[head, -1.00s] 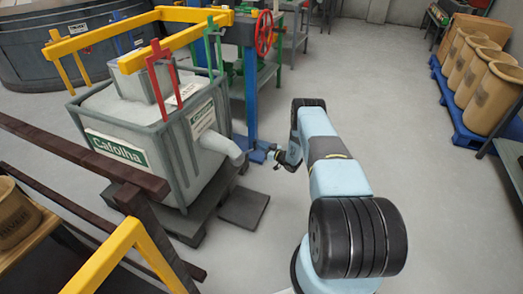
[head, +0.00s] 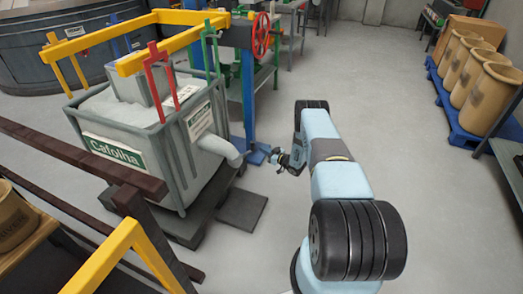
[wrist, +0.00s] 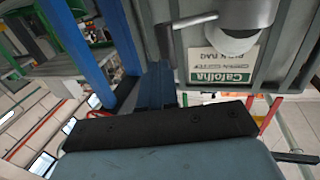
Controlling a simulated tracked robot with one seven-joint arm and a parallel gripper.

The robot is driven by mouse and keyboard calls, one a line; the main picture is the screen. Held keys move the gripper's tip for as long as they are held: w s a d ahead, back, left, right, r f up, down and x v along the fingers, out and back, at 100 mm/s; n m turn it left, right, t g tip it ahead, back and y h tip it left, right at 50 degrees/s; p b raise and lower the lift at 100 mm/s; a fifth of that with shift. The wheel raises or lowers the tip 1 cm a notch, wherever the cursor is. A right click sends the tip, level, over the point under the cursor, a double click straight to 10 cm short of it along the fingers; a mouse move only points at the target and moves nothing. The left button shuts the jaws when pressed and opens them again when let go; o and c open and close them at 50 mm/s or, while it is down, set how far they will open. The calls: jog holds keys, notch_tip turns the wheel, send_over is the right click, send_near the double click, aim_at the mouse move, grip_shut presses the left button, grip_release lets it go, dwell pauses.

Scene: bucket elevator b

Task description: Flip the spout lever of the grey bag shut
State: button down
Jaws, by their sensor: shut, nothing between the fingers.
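The grey bag (head: 122,122) stands in a grey frame at left in the head view, with green Cafolha labels. Its pale spout (head: 218,147) juts right and downward. In the wrist view, the spout (wrist: 240,12) is at the top edge, with a grey lever (wrist: 187,22) reaching left from it and its dark grip (wrist: 164,42) hanging down. My gripper (head: 281,159) is shut and empty, in the air to the right of the spout, with a gap between. In the wrist view my fingertips cannot be made out clearly.
A blue post (head: 248,100) with a red handwheel (head: 262,34) stands behind the spout. A dark plate (head: 242,210) lies on the floor below. Yellow rails (head: 125,250) are at front left. Tan containers (head: 495,95) stand on a blue pallet at right. Open floor lies between.

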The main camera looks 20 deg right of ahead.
jog(key=v, duration=1)
jog(key=shift+d, duration=0.45)
jog(key=shift+w, duration=0.1)
